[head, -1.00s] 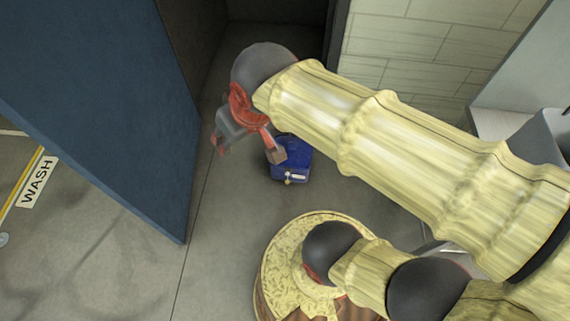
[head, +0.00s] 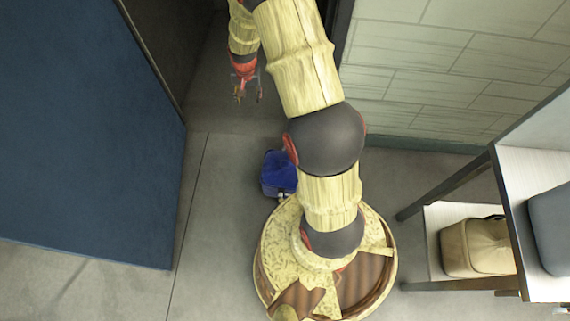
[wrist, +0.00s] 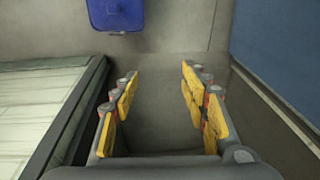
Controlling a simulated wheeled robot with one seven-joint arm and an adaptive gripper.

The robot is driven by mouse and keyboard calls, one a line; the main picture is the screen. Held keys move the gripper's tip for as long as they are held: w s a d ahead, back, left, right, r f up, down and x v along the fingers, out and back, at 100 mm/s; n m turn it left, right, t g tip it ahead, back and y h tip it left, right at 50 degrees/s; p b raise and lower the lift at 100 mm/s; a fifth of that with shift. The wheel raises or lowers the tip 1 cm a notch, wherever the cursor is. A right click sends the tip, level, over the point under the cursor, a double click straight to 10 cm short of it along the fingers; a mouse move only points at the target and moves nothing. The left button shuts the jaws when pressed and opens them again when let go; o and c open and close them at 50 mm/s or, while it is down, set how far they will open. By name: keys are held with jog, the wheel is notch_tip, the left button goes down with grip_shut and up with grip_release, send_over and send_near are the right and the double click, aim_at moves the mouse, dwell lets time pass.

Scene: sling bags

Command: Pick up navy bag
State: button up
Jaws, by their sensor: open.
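The navy bag (head: 277,174) sits on the grey floor close to my round base, partly hidden by my arm. In the wrist view the bag (wrist: 116,14) shows at the top edge, cut off by the frame, beyond the fingertips. My gripper (head: 247,94) is farther from my base than the bag, up and to the left of it in the head view. In the wrist view the gripper (wrist: 160,88) is open and empty, with bare floor between its yellow finger pads. It does not touch the bag.
A blue door or panel (head: 90,130) stands at the left. A pale tiled wall (head: 450,75) is behind at the right. A shelf unit (head: 515,215) at the right holds a tan bag (head: 474,248) and a grey item (head: 552,230). Floor left of the navy bag is clear.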

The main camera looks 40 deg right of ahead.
jog(key=s+d+f+m+b, duration=0.2)
jog(key=s+f, duration=0.2)
jog(key=f, duration=1.2)
jog(key=s+d+f+m+g+b, duration=0.1)
jog(key=s+f, duration=0.3)
jog(key=f, duration=1.2)
jog(key=s+d+f+m+g+b, duration=0.1)
jog(key=s+f, duration=0.4)
jog(key=f, duration=1.1)
jog(key=shift+d+m+y+b, duration=0.4)
jog(key=shift+d+m+b, duration=0.45)
jog(key=shift+d, duration=0.3)
jog(key=shift+c, duration=0.9)
grip_shut()
